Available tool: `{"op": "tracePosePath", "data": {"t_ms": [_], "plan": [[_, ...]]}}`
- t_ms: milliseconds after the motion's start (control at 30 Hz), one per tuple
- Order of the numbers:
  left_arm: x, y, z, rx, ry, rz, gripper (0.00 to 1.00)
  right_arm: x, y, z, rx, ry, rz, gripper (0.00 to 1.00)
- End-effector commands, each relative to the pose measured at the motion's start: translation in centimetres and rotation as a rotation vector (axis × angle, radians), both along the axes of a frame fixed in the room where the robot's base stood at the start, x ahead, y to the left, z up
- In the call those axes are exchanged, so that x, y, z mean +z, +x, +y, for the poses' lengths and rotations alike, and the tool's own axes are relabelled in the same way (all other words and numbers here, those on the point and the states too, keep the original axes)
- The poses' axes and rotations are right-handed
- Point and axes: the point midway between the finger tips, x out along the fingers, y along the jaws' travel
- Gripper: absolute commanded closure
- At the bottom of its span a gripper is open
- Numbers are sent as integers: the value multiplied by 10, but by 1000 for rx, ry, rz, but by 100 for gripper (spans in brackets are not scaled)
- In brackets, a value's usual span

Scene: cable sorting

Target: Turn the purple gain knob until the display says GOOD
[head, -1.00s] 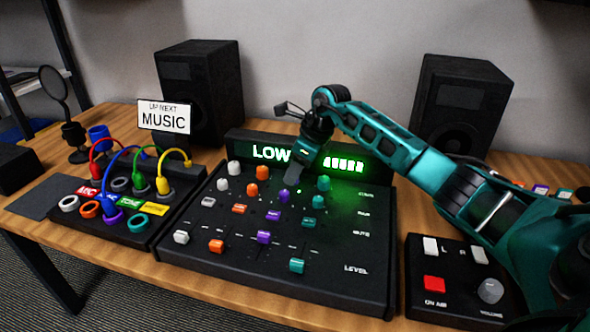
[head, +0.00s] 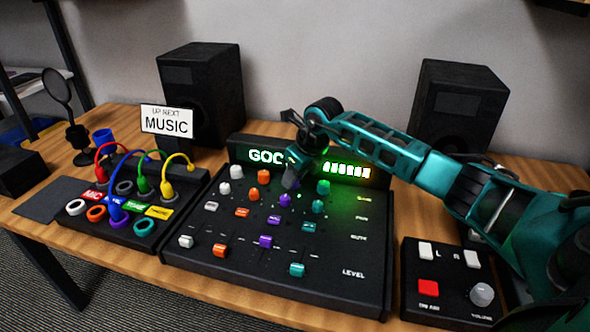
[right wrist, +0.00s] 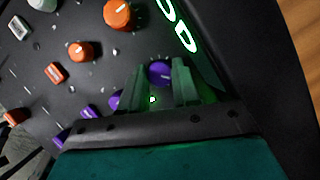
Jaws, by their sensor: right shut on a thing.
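The purple gain knob (right wrist: 160,72) is in the top row of the mixer (head: 330,268). In the right wrist view it sits between the two fingers of my right gripper (right wrist: 159,80), which is shut on it. In the head view my right gripper (head: 291,182) comes down over the top row and hides this knob. The lit display (head: 347,170) shows green letters "GOO", with the end of the word hidden behind the gripper. My left gripper is not in view.
A cable patch box (head: 148,235) stands left, a red-button panel (head: 445,285) right. Two speakers (head: 203,90) stand behind.

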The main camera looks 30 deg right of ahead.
Motion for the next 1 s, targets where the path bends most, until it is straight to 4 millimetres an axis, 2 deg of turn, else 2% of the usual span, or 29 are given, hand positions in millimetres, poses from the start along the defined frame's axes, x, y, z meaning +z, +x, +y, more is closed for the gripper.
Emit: {"op": "tracePosePath", "data": {"t_ms": [333, 367, 433, 767, 867, 1000], "plan": [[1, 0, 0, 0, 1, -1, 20, 1, 0, -1, -16, 1, -3, 100], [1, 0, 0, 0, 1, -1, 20, 1, 0, -1, -15, 1, -3, 68], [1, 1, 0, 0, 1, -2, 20, 1, 0, -1, -15, 1, -3, 61], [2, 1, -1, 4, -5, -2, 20, 5, -1, -1, -14, 0, -3, 60], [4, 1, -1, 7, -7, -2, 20, 16, -5, -2, -14, -1, -4, 60], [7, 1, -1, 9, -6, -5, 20, 44, -16, -6, -15, -3, -5, 60]]}}
